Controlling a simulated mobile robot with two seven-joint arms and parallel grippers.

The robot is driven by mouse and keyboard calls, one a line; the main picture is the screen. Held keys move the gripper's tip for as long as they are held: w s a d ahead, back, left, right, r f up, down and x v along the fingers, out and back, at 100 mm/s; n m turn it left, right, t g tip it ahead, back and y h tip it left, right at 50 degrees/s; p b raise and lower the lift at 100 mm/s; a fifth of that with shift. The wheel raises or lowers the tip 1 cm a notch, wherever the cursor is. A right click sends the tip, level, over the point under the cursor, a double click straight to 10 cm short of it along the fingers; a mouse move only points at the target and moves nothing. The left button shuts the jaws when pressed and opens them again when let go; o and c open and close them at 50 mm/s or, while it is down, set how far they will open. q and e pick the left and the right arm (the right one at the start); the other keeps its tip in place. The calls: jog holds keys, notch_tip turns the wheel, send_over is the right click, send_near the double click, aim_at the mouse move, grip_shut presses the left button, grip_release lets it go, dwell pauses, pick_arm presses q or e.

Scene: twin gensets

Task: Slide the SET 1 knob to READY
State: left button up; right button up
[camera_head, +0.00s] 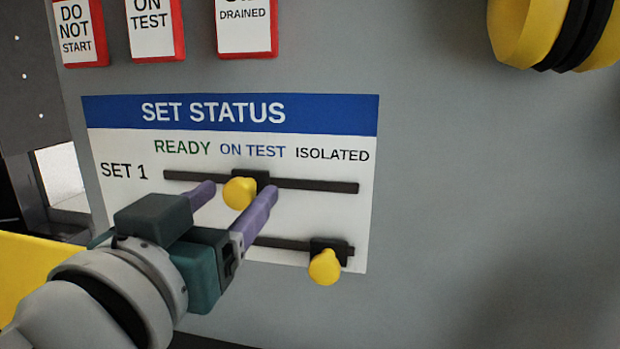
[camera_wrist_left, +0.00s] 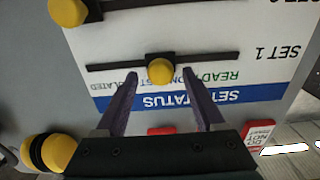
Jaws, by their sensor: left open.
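The SET STATUS board (camera_head: 130,218) has a blue header and the words READY, ON TEST and ISOLATED above the SET 1 slot. The yellow SET 1 knob (camera_head: 240,193) is on the upper dark slot (camera_head: 315,186), below ON TEST. My left gripper (camera_head: 236,190) is open, its purple fingers on either side of this knob in the head view. In the left wrist view the knob (camera_wrist_left: 160,71) lies between and just beyond the fingertips (camera_wrist_left: 160,74). I cannot tell whether a finger touches it. My right gripper is not in view.
A second yellow knob (camera_head: 325,267) sits at the right end of the lower slot (camera_head: 282,244). Red-framed tags (camera_head: 151,28) hang above the board. Yellow-and-black ear defenders (camera_head: 535,30) are at the upper right. The grey wall right of the board is bare.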

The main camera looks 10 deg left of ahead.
pick_arm(q)
jog(key=shift+w, duration=1.4)
jog(key=shift+c, duration=0.4)
grip_shut()
jog(key=shift+a, duration=0.1)
